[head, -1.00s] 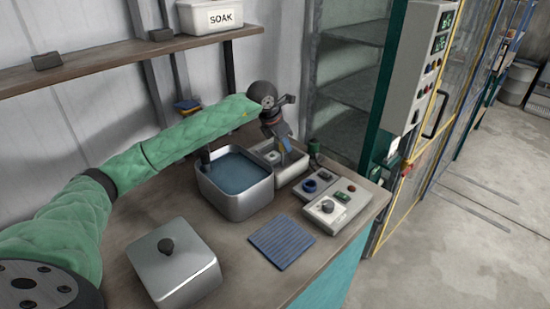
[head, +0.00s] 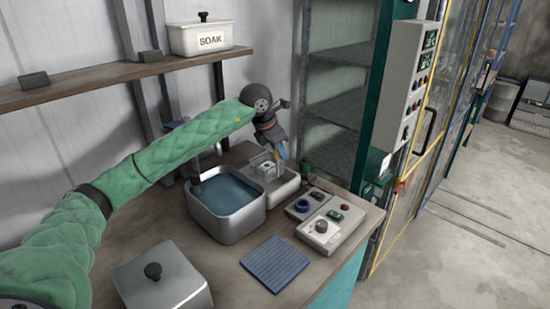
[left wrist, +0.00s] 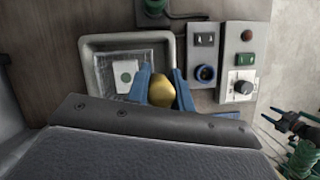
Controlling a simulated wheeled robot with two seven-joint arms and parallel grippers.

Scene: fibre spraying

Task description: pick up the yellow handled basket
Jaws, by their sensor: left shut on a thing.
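My left gripper (head: 282,150) is over the pale tray at the back of the bench. In the left wrist view its blue fingers (left wrist: 162,92) are shut on the yellow handle (left wrist: 162,91). The clear, mesh-like basket (head: 263,164) hangs below the handle. It holds a small white piece with a green dot (left wrist: 126,77). The basket is over or partly within the pale tray (head: 287,188); its exact height is hard to tell. What looks like my right gripper (left wrist: 280,119) shows dark at the right of the left wrist view; its opening is unclear.
A metal bath of blue liquid (head: 231,226) stands left of the tray. Control boxes (head: 336,226) are to its right, and a blue ribbed mat (head: 275,264) lies in front. A lidded metal box (head: 163,285) is at front left. A SOAK container (head: 200,40) sits on the shelf.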

